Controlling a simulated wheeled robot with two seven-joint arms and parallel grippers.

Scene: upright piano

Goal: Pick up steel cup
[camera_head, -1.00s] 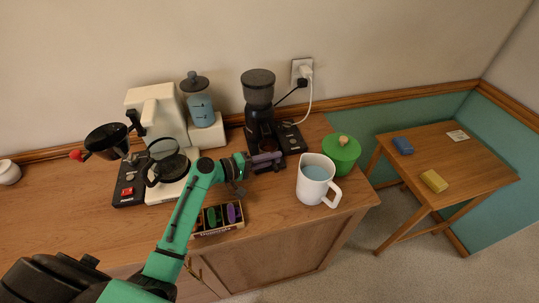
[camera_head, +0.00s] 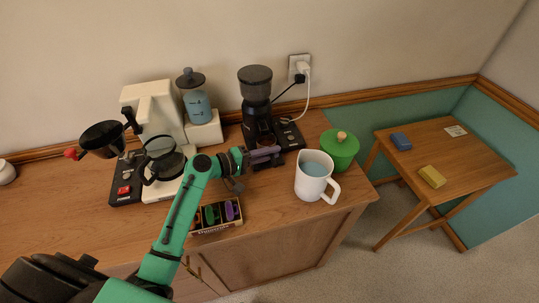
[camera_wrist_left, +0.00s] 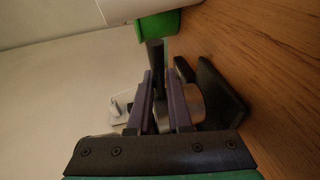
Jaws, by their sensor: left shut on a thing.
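My left gripper (camera_head: 264,155) reaches in front of the black coffee grinder (camera_head: 258,112), low by its base. In the left wrist view its two purple fingers (camera_wrist_left: 160,103) are closed on a grey metal piece, the steel cup (camera_wrist_left: 192,103), which shows between and to the right of them. The fingers hide much of the cup, and in the head view I cannot make it out. Whether it still touches the grinder base I cannot tell. My right gripper is not in view.
A white pitcher (camera_head: 312,183) and a green lidded canister (camera_head: 341,150) stand right of the gripper. A coffee machine (camera_head: 158,112) stands left. A box of coloured capsules (camera_head: 216,228) sits at the front edge, below my arm. The left counter (camera_head: 60,205) has free room.

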